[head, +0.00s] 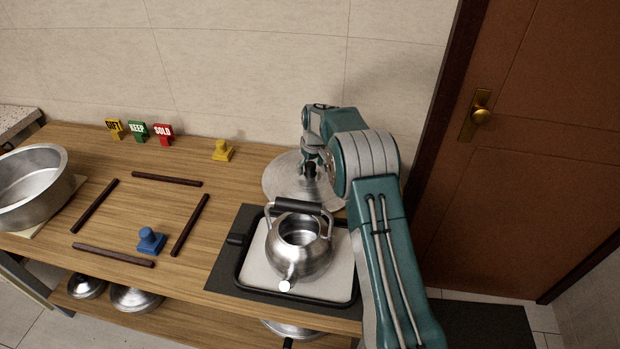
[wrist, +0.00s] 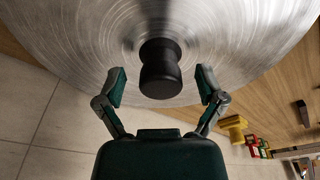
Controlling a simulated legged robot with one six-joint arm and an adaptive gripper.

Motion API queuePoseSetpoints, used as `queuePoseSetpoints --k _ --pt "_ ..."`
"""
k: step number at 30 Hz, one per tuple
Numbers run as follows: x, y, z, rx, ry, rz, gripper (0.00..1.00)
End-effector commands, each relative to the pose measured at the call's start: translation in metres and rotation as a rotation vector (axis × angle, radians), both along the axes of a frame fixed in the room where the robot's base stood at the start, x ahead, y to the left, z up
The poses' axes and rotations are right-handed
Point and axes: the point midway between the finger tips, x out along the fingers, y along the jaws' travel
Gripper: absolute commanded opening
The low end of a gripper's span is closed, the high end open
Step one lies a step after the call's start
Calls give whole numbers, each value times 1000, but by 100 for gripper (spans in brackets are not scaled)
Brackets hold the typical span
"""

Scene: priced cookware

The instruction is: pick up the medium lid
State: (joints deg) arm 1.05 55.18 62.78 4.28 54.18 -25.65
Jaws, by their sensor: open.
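A round brushed-metal lid (head: 283,182) lies on the wooden table behind the kettle. Its black knob (wrist: 160,70) stands up from the middle in the wrist view. My gripper (head: 311,172) is over this lid. In the wrist view my gripper (wrist: 162,84) is open, with one finger on each side of the knob and a visible gap on both sides. Smaller rounded metal pieces, which look like lids, are on the lower shelf: one at left (head: 86,287), one beside it (head: 136,299), and one partly hidden (head: 290,329). I cannot tell which lid counts as medium.
A metal kettle (head: 300,258) stands on a framed pale plate (head: 341,278) just in front of the lid. A yellow stamp-shaped block (head: 222,152), a blue one (head: 151,240), dark bars (head: 190,225), price signs (head: 137,131) and a large pot (head: 32,190) are to the left.

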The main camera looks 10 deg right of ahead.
Motion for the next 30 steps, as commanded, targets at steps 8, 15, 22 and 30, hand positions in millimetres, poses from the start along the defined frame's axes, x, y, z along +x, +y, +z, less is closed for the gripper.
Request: queuePoseSetpoints --k 8,15,22,30 --pt "0 1 0 -1 0 0 48" --pt "0 1 0 -1 1 0 0" --pt "0 1 0 -1 2 0 0" --pt "-3 4 14 -1 1 -1 0"
